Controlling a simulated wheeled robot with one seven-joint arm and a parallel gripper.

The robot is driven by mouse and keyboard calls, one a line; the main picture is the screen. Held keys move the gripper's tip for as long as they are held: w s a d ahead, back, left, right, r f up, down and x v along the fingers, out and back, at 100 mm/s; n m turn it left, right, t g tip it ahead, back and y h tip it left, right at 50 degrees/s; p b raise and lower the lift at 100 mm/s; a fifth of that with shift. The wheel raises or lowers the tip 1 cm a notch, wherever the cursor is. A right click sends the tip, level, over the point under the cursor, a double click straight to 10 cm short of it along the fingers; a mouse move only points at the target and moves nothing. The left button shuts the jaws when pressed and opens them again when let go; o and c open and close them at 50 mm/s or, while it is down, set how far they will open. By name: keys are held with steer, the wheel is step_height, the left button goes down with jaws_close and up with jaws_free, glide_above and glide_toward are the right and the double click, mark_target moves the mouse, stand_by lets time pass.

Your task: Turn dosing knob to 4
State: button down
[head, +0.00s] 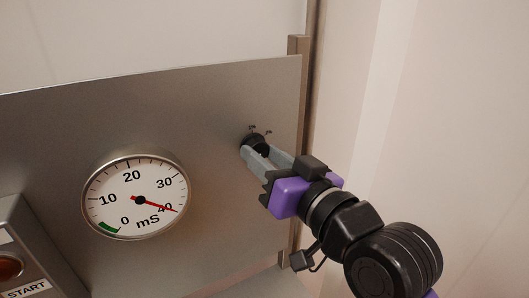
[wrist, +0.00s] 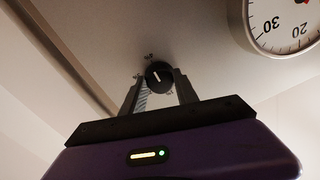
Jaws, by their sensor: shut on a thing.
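The dosing knob (head: 254,142) is a small black round knob at the right side of the grey metal panel. In the wrist view the knob (wrist: 158,75) shows a white pointer line, and small marks around it are too small to read. My gripper (head: 257,153) reaches it from the lower right. In the wrist view its two grey fingers (wrist: 158,88) stand on either side of the knob and are shut on it. The fingers hide part of the knob's rim and scale.
A round mS gauge (head: 136,194) sits on the panel left of the knob, its red needle near 40. A START box (head: 28,262) with an orange-red button stands at the lower left. A brown post (head: 299,90) runs along the panel's right edge, close to my gripper.

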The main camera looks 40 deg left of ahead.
steer(key=shift+f, duration=0.15)
steer(key=c, duration=0.9)
jaws_free()
steer(key=b+v, duration=0.2)
steer(key=v, duration=0.5)
steer(key=shift+s+d, duration=0.1)
steer(key=shift+d, duration=0.25)
